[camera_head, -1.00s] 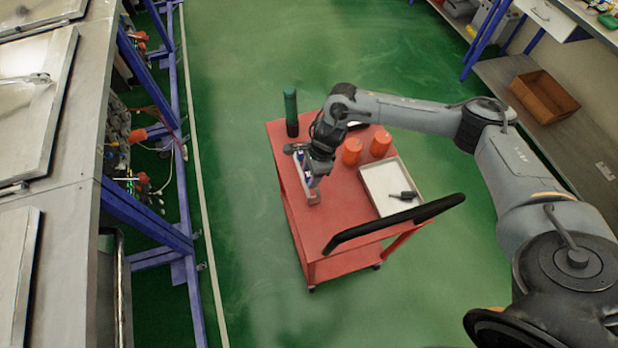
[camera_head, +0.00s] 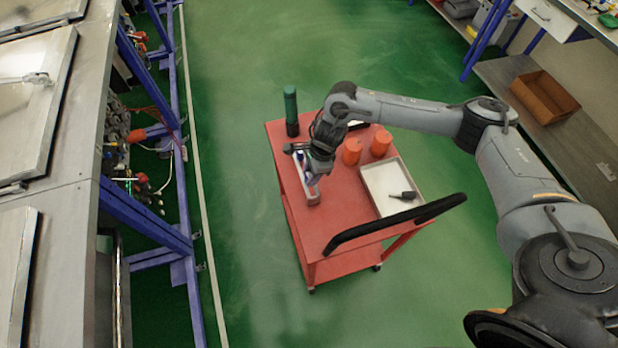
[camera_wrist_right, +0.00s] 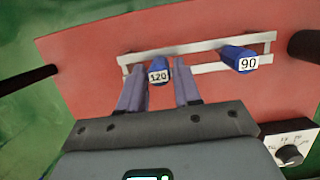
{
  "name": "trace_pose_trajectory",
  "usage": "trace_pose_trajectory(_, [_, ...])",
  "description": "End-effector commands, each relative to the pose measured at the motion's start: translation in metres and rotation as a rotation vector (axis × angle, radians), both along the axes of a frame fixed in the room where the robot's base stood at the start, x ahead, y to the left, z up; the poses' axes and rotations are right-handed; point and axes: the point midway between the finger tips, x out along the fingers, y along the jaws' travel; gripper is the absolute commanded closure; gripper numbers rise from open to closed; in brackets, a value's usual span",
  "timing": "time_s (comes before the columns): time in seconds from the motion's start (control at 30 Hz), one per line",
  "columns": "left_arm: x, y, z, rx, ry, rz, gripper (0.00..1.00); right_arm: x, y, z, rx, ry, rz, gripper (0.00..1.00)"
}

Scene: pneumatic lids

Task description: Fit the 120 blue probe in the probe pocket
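The 120 blue probe (camera_wrist_right: 159,72) shows in the right wrist view with its labelled end toward the camera. It is at the left part of a pale, narrow rack (camera_wrist_right: 197,46) on the red cart top. My right gripper (camera_wrist_right: 160,84) is open, with one finger on each side of the 120 probe and no clear grip on it. In the head view my right gripper (camera_head: 311,181) is over the rack (camera_head: 313,197) at the cart's left side, hiding most of the probes. I cannot make out the probe pocket. My left gripper is not in view.
A blue probe marked 90 (camera_wrist_right: 240,60) is at the rack's right part. The red cart (camera_head: 345,225) also carries two orange cylinders (camera_head: 381,142), a green cylinder (camera_head: 291,108) and a pale tray (camera_head: 378,188) with a small black item. A dial unit (camera_wrist_right: 290,148) is at lower right.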

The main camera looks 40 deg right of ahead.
Motion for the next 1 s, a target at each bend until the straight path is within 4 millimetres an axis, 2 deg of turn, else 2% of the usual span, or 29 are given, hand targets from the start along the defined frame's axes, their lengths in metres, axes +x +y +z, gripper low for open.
trace_pose_trajectory(0.03, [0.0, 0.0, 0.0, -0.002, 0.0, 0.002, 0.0, 0.0, 0.0, 0.0, 0.0, 0.0, 0.0, 0.76])
trace_pose_trajectory(0.2, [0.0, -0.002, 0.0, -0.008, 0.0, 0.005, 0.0, 0.0, 0.0, 0.0, 0.0, 0.0, 0.0, 1.0])
trace_pose_trajectory(0.47, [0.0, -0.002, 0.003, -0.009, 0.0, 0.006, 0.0, 0.0, 0.0, 0.004, 0.0, 0.0, 0.0, 1.0])
trace_pose_trajectory(1.0, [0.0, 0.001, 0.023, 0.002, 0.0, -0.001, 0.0, 0.0, 0.0, 0.035, 0.0, 0.0, -0.001, 1.0])
